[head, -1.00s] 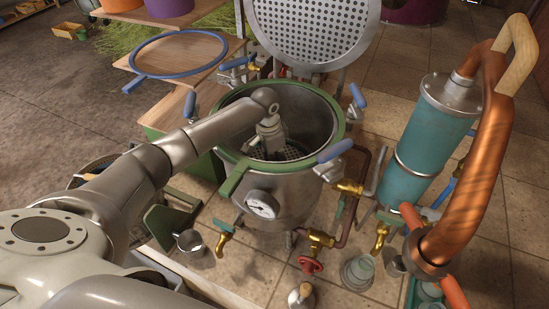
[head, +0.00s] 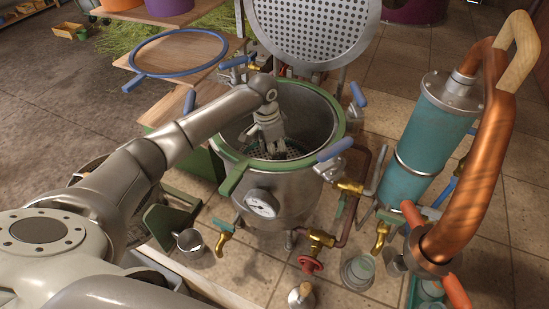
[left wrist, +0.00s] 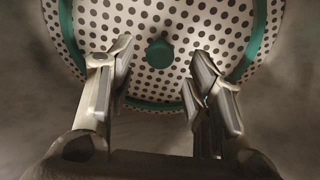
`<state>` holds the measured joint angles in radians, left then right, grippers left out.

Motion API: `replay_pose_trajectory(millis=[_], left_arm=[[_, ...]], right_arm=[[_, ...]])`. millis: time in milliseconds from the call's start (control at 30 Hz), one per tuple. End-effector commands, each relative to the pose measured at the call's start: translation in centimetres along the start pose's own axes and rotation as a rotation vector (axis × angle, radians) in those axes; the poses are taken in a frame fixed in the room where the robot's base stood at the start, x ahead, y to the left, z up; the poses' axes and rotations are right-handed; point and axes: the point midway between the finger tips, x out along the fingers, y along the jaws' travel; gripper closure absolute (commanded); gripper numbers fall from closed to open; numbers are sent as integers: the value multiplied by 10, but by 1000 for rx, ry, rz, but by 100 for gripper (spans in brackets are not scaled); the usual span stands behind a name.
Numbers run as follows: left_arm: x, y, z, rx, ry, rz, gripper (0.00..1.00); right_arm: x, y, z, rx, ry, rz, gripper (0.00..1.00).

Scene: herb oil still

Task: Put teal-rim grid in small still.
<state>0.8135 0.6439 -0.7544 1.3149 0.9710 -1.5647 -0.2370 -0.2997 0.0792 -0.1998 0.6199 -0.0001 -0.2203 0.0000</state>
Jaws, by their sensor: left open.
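The small still (head: 285,200) is a steel pot with a green rim, standing open in the middle of the head view. My left gripper (head: 273,152) reaches down inside it from above. In the left wrist view the teal-rim grid (left wrist: 165,35), a perforated plate with a teal edge and a teal centre knob, lies flat inside the pot. My left gripper's fingers (left wrist: 160,85) are spread apart on either side below the knob and hold nothing. In the head view only a little of the grid (head: 292,150) shows past the gripper. My right gripper is not in view.
A large perforated steel disc (head: 310,30) stands behind the pot. A blue ring (head: 178,60) lies on a wooden shelf at left. Blue-handled clamps (head: 335,149) line the pot rim. A teal condenser (head: 435,130) and copper pipe (head: 470,190) stand at right.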

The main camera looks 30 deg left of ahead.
Motion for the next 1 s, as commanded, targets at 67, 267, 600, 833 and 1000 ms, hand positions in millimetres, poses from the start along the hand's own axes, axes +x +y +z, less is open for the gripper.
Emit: replay_pose_trajectory(millis=[67,267,600,833,1000], left_arm=[[-19,-1,-1,3,5,-4,53],[-58,0,-1,2,3,-2,53],[-84,0,0,0,0,0,53],[-84,0,0,0,0,0,53],[-84,0,0,0,0,0,53]], right_arm=[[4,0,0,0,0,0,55],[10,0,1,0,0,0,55],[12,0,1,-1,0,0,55],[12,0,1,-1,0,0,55],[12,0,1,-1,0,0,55]])
